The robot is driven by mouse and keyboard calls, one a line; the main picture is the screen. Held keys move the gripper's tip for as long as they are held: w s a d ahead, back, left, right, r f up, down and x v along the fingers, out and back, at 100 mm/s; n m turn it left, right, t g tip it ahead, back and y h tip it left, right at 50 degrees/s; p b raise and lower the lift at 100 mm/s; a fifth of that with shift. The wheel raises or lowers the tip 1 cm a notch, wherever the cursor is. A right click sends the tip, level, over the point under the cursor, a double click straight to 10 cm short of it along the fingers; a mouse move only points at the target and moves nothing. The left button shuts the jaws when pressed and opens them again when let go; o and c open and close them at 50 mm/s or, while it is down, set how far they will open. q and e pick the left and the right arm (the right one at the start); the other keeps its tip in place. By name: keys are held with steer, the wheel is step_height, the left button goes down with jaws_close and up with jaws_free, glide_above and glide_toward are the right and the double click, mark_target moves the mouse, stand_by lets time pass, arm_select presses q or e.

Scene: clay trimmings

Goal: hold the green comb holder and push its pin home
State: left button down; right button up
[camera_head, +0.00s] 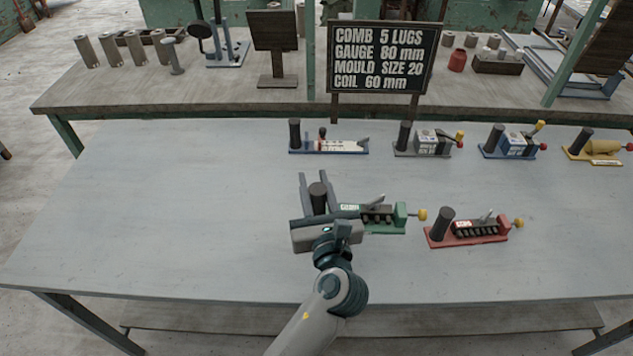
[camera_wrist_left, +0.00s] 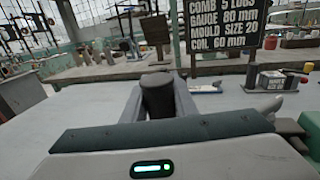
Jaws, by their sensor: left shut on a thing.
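The green comb holder (camera_head: 388,228) lies near the middle of the grey table, with a dark comb block, a grey lever and a green end block. Its yellow-knobbed pin (camera_head: 421,215) sticks out at the right end. Its upright dark post (camera_head: 318,196) is at the left end. My left gripper (camera_head: 315,192) is shut around this post, and its body hides the holder's left end. The post (camera_wrist_left: 157,95) also shows between the fingers in the left wrist view. The green end block shows at that view's right edge. My right gripper is not in view.
A red comb holder (camera_head: 468,235) stands close on the right. A white-topped holder (camera_head: 330,147), a grey one (camera_head: 424,143), a blue one (camera_head: 515,145) and a yellow one (camera_head: 598,151) stand behind. A sign (camera_head: 380,57) reads "COMB 5 LUGS". The table's left side is clear.

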arm_select(q)
steer(key=shift+w+a+f+b, duration=0.1)
steer(key=shift+w+a+f, duration=0.55)
steer(key=shift+a+f, duration=1)
steer(key=shift+w+a+f+b, duration=0.15)
steer(key=shift+w+a+f, duration=0.45)
steer(key=shift+a+f, duration=1.1)
steer(key=shift+w+a+f+b, duration=0.1)
steer(key=shift+w+a+f, duration=0.55)
steer(key=shift+a+f, duration=1)
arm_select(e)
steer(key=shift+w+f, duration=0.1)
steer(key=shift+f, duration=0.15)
arm_select(q)
steer(key=shift+a+r, duration=0.2)
steer(key=shift+a, duration=0.1)
steer(key=shift+f, duration=0.35)
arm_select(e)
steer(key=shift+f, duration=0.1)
arm_select(q)
steer(key=shift+d, duration=0.1)
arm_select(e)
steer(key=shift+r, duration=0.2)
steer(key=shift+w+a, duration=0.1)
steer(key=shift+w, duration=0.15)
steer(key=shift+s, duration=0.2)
